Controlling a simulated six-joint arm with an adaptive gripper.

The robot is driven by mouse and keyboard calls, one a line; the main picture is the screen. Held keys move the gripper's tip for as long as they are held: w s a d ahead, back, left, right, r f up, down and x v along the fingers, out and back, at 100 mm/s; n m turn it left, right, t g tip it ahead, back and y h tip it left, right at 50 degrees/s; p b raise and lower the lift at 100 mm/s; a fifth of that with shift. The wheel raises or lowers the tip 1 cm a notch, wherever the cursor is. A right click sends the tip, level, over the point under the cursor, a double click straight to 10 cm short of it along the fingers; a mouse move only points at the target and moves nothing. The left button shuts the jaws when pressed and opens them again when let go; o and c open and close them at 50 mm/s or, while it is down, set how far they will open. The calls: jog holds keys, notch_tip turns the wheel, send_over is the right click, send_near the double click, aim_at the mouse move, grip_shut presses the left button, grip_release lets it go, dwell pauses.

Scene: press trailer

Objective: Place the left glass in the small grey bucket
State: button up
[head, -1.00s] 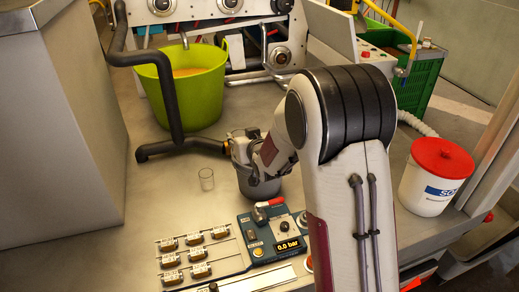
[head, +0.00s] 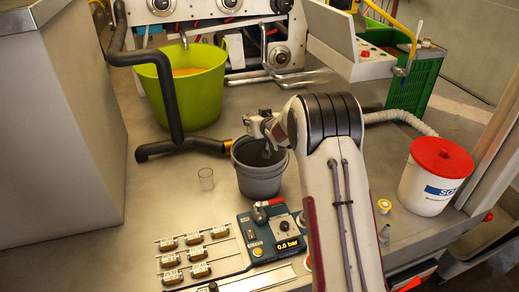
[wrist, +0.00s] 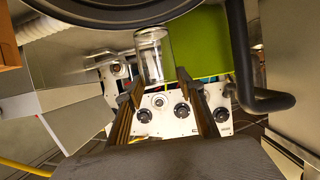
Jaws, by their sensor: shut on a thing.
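The small grey bucket (head: 258,187) stands upright on the bench, left of my arm. My gripper (head: 256,126) is above its far rim in the head view. In the wrist view my gripper (wrist: 160,88) has its two fingers closed on a clear glass (wrist: 154,55). In the head view I cannot make out this held glass clearly. A dark curved rim (wrist: 165,17) crosses the top of the wrist view, close to the held glass.
A green tub (head: 190,92) and a black bent pipe (head: 168,100) stand behind and to the left. A control box (head: 275,235) is in front of the bucket. A white pail with a red lid (head: 432,180) is on the right.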

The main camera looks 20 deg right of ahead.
aim_at(252, 139)
jog(key=shift+w+d, duration=0.1)
jog(key=shift+d, duration=0.05)
jog(key=shift+f, duration=3.15)
jog(key=shift+f, duration=1.85)
jog(key=shift+f, duration=0.6)
jog(key=o, duration=1.2)
